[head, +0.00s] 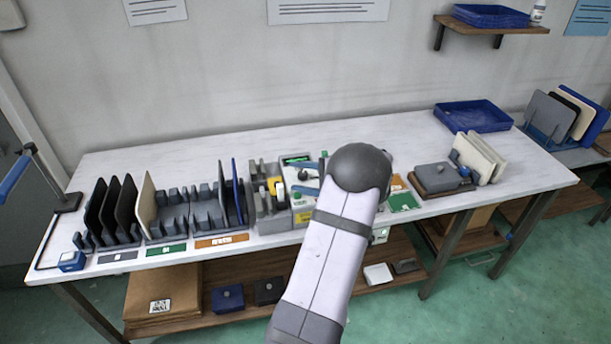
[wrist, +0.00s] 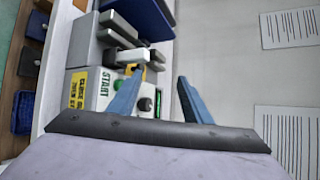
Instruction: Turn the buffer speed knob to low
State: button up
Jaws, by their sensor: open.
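The grey buffer machine (head: 303,213) stands on the bench, left of my arm's dark wrist. It has a green-lit display (head: 297,158) and a yellow part with a white handle. In the wrist view the machine (wrist: 84,52) appears turned sideways, with a green START label (wrist: 104,90) and a yellow notice (wrist: 78,90). A small dark round part (wrist: 146,104), possibly the speed knob, shows beside one finger; its setting cannot be read. My gripper (head: 309,174) is open and empty over the machine; its two blue fingers also show in the wrist view (wrist: 160,79).
Racks (head: 190,215) with upright dark, cream and blue panels stand left of the machine. A grey block on a brown board (head: 437,178) and cream panels (head: 480,157) stand right. A blue tray (head: 473,116) lies at the back right. The bench behind the machine is clear.

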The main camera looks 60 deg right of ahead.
aim_at(304, 173)
jog(key=f+m+h, duration=0.1)
jog(key=m, duration=0.2)
jog(key=s+d+m+h, duration=0.1)
jog(key=m, duration=0.2)
jog(key=f+m, duration=0.1)
jog(key=m, duration=0.2)
jog(key=shift+s+d+f+g+h, duration=0.2)
jog(key=shift+s+f+g+h, duration=0.1)
jog(key=shift+h, duration=0.1)
jog(key=m, duration=0.1)
jog(key=s+d+m+h, duration=0.1)
jog(key=m, duration=0.1)
jog(key=d+m, duration=0.1)
jog(key=m, duration=0.1)
jog(key=shift+s+d+f+g, duration=0.15)
jog(key=shift+d+g, duration=0.1)
jog(key=shift+g, duration=0.05)
jog(key=m, duration=0.3)
jog(key=shift+s+d+f+h, duration=0.15)
jog(key=shift+f+h, duration=0.05)
jog(key=shift+h, duration=0.1)
jog(key=shift+m, duration=0.5)
jog(key=shift+p+x, duration=1.35)
jog(key=shift+x, duration=2.35)
jog(key=shift+s+f, duration=0.1)
jog(key=c, duration=1.1)
